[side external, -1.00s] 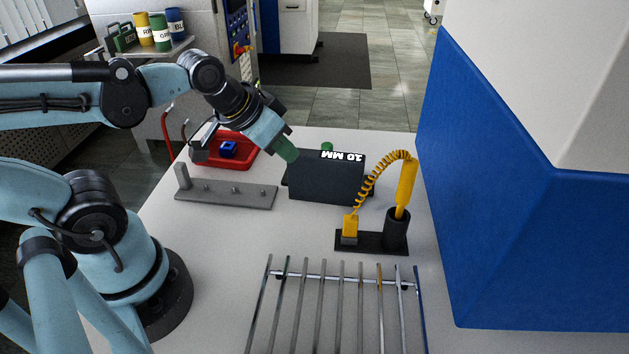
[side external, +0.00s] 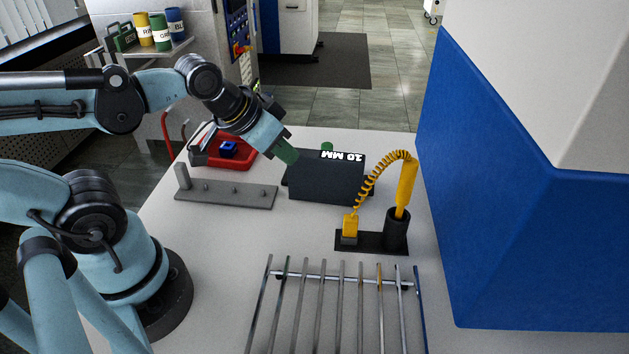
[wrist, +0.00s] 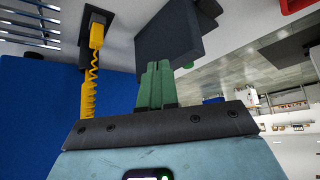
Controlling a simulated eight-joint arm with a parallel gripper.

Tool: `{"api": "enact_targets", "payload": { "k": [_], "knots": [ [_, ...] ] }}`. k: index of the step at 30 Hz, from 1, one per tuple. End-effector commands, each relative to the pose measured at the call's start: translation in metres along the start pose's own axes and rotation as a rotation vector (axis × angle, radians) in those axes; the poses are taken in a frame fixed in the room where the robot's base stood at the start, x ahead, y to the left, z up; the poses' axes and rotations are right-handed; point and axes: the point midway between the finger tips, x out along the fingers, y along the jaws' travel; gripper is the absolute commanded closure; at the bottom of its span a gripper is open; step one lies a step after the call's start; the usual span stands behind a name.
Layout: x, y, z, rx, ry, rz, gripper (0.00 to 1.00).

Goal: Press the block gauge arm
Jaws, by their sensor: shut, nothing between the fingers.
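The block gauge (side external: 325,180) is a dark box with a white "10 MM" readout on its top edge, standing on the table in the side view. It also shows at the top of the wrist view (wrist: 168,36). A small green part (side external: 327,146) pokes up behind it; the gauge arm itself is mostly hidden behind the box. My gripper (side external: 287,154) has green fingers, shut and empty, at the box's upper left corner. In the wrist view the closed fingers (wrist: 158,66) point toward the box's lower edge. I cannot tell whether they touch anything.
A yellow tool with a coiled cord (side external: 404,185) stands in a black holder to the right. A grey peg rack (side external: 225,194) and red tray (side external: 236,160) lie left. A metal rod rack (side external: 338,310) is in front. A large blue-and-white machine (side external: 520,190) bounds the right.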

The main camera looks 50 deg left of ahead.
Motion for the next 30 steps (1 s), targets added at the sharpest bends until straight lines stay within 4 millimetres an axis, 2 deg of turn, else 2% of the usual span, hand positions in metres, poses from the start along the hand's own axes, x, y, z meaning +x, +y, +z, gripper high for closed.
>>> {"api": "enact_targets", "payload": {
  "k": [17,23,30],
  "knots": [
    [-0.001,0.0,-0.003,-0.021,-0.012,-0.004,1.0],
    [-0.003,0.001,-0.023,-0.166,-0.085,-0.038,1.0],
    [-0.002,0.004,-0.056,-0.439,-0.197,-0.149,1.0]
  ]
}}
